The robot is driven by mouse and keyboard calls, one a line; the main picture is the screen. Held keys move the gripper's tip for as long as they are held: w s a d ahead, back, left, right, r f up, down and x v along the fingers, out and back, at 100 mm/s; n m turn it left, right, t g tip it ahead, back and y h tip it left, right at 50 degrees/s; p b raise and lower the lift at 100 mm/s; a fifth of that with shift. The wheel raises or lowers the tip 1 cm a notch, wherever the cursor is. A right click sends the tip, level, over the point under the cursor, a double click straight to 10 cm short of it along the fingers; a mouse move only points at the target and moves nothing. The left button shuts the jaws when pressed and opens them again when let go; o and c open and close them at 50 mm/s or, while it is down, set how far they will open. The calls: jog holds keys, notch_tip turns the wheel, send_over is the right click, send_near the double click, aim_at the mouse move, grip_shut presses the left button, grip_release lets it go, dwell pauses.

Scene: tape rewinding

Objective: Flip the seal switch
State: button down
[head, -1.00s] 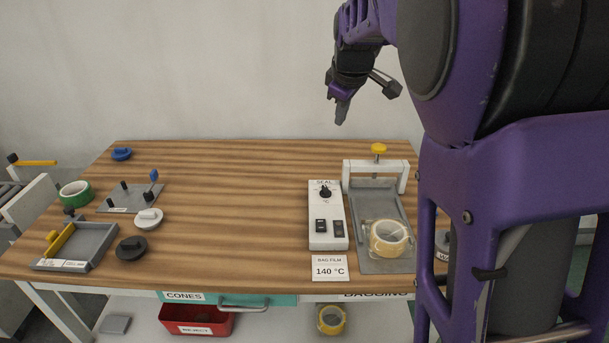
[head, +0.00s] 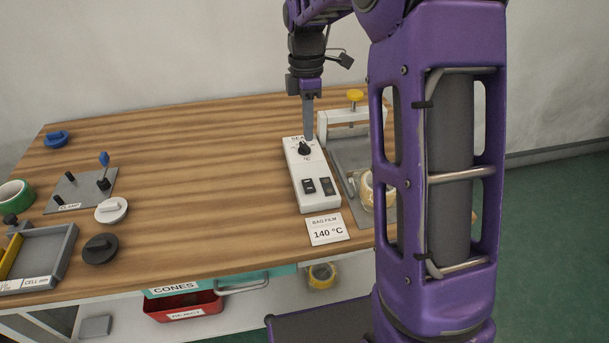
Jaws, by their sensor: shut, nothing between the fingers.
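The white seal control box (head: 318,190) lies on the wooden table, right of the middle in the head view. It has a black knob (head: 304,148) near its far end under the SEAL lettering. Two black rocker switches, a left one (head: 309,186) and a right one (head: 326,184), sit near its front end. I cannot read their labels. My gripper (head: 309,136) points down, shut and empty, with its tips by the far right corner of the box, near the knob. I cannot tell whether it touches the box.
A sealing press with a white bridge (head: 342,117) and yellow knob (head: 355,95) stands right of the box. A tape roll (head: 367,190) is partly hidden by my arm. A 140 °C card (head: 326,229) lies in front. The table's middle (head: 200,150) is clear.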

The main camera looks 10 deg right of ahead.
aim_at(309, 188)
dwell(0.3)
jog(key=f+b, duration=0.1)
jog(key=f, duration=0.3)
jog(key=s+f, duration=0.1)
jog(key=f, duration=0.4)
jog(key=f+b, duration=0.1)
jog(key=f, duration=0.4)
jog(key=shift+s+b, duration=0.3)
jog(key=shift+s, duration=0.1)
jog(key=shift+s+f, duration=0.1)
jog(key=shift+f, duration=0.15)
jog(key=shift+r, duration=0.1)
